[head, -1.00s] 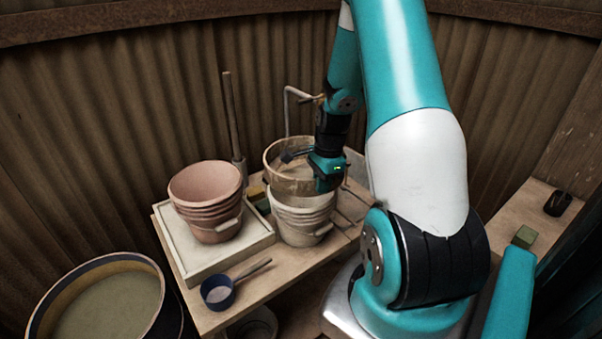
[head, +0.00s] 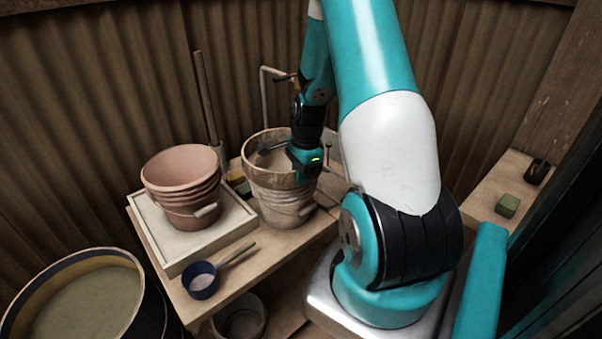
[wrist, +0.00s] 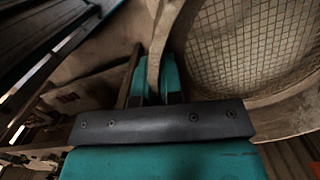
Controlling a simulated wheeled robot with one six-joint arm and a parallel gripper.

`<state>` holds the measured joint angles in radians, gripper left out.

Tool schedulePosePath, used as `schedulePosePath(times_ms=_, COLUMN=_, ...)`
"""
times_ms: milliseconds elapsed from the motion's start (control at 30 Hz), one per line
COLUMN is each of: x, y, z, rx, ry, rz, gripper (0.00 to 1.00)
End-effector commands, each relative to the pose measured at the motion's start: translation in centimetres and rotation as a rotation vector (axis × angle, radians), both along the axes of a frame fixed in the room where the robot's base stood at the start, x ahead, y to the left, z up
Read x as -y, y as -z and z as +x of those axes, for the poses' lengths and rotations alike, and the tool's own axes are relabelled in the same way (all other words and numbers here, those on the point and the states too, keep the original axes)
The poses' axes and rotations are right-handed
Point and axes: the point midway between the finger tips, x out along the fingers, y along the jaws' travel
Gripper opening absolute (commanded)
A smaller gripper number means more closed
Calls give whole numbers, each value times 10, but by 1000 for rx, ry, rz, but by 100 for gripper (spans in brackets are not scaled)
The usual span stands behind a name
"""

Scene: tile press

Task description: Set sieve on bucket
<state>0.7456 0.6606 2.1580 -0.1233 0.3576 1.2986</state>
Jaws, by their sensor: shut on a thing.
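The sieve (head: 249,163) is a round, pale wooden hoop. Its wire mesh (wrist: 250,45) fills the right of the wrist view. My gripper (head: 303,158) is shut on the hoop's near right side; in the wrist view the rim passes between the teal fingers (wrist: 156,80). The pale bucket (head: 284,208) stands upright on the table directly below the sieve. The hoop covers the bucket's mouth in the head view. The two look very close, but I cannot tell whether they touch.
A blue scoop (head: 201,281) lies in front. A large tub (head: 75,300) is at lower left. A bent pipe (head: 264,100) rises behind the bucket. A green block (head: 507,205) lies on the right shelf.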

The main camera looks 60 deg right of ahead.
Motion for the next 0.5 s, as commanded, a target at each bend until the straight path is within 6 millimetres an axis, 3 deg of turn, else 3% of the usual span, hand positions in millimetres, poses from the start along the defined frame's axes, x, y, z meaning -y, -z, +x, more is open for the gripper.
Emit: schedulePosePath(times_ms=500, x=0, y=3, z=1, rx=1, ry=0, rz=-2, gripper=0)
